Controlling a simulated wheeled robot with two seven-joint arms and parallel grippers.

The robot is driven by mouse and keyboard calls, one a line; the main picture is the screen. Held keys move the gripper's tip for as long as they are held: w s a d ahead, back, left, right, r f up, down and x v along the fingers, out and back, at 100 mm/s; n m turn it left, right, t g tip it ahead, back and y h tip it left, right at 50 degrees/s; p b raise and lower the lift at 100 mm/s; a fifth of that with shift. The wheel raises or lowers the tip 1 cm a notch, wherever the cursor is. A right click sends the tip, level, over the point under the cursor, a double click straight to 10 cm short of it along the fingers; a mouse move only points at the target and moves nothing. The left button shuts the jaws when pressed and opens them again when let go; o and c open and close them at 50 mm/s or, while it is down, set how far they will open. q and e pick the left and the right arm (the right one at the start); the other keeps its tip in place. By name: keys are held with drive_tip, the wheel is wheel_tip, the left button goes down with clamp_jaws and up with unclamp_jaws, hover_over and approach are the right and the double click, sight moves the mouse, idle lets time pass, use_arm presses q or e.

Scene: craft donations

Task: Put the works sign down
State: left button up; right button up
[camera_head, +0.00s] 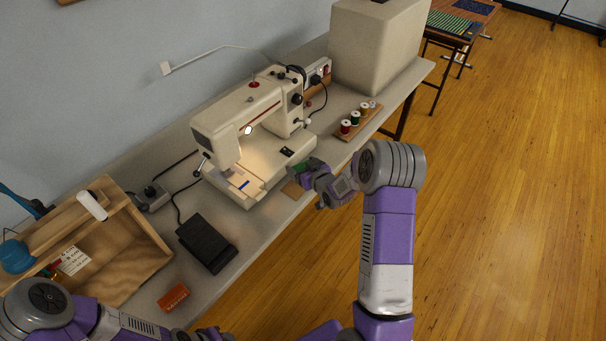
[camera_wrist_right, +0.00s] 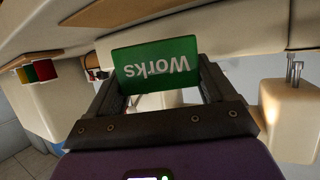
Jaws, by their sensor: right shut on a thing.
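The works sign (camera_wrist_right: 155,65) is a small green card with the white word "Works", upside down in the right wrist view. My right gripper (camera_wrist_right: 157,88) is shut on it, with a dark finger at each side. I cannot tell the gap to the tabletop. A small flat brown square (camera_head: 292,190) lies just below the gripper.
An orange-red card (camera_head: 173,296) lies near the table's front edge. A black foot pedal (camera_head: 206,243) and an open wooden box (camera_head: 150,246) are at left. A spool rack (camera_head: 345,138) and a beige cover (camera_head: 375,45) stand to the right. Wooden floor is clear.

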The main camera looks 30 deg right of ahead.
drive_tip(key=shift+f+b, duration=0.3)
drive_tip(key=shift+f, duration=1.2)
drive_tip(key=shift+f, duration=0.2)
drive_tip(key=o, duration=0.9)
drive_tip(key=shift+s+r, duration=0.15)
drive_tip(key=shift+r, duration=0.25)
drive_tip(key=p+v, duration=0.1)
drive_tip(key=v, duration=1)
drive_tip(key=shift+s+r+p, duration=0.1)
drive_tip(key=shift+s+p, duration=0.2)
drive_tip(key=shift+p, duration=0.1)
